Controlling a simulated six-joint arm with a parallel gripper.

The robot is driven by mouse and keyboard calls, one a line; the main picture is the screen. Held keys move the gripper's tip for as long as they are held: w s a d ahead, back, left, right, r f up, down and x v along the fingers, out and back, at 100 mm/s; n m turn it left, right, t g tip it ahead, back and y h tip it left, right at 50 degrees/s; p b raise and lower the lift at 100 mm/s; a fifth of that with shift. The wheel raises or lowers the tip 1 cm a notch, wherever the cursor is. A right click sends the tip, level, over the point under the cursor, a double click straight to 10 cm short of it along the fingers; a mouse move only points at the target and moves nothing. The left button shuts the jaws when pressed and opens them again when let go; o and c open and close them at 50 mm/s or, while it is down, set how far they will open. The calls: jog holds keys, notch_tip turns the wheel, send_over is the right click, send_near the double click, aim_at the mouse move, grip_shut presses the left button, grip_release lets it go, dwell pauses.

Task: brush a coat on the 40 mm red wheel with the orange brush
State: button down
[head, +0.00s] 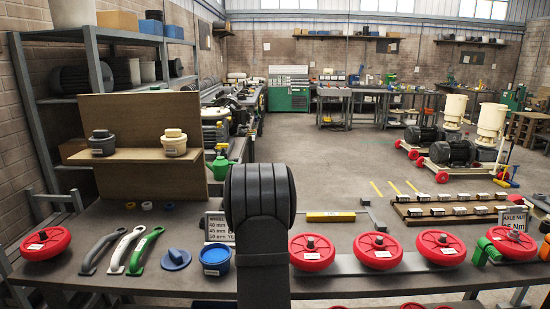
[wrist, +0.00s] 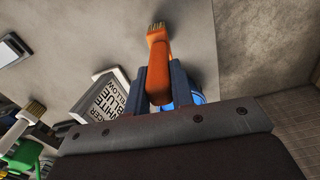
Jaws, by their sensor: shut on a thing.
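My gripper (wrist: 157,84) is shut on the orange brush (wrist: 158,60) in the wrist view. The brush's tan bristles point away from the gripper, over bare grey surface and apart from any wheel. In the head view my dark arm hides the gripper and the brush. Several red wheels lie on the bench: one at far left (head: 47,243), others to the right of my arm (head: 311,252), (head: 377,251), (head: 440,247), (head: 511,243). Their labels are too small to read, so I cannot tell which is 40 mm.
An open blue pot (head: 216,260) stands left of my arm, beside a blue lid (head: 176,259). A size-and-colour sign (head: 218,227) stands behind. A torque sign (head: 514,219) stands at right.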

jog(key=shift+r, duration=3)
jog(key=a+r, duration=0.4)
jog(key=a, duration=0.3)
jog(key=a+r, duration=0.4)
jog(key=a, duration=0.4)
jog(key=shift+r, duration=0.25)
jog(key=shift+w+f, duration=0.1)
notch_tip(320, 180, down, 7)
notch_tip(320, 180, down, 8)
dwell(1.4)
dwell(1.1)
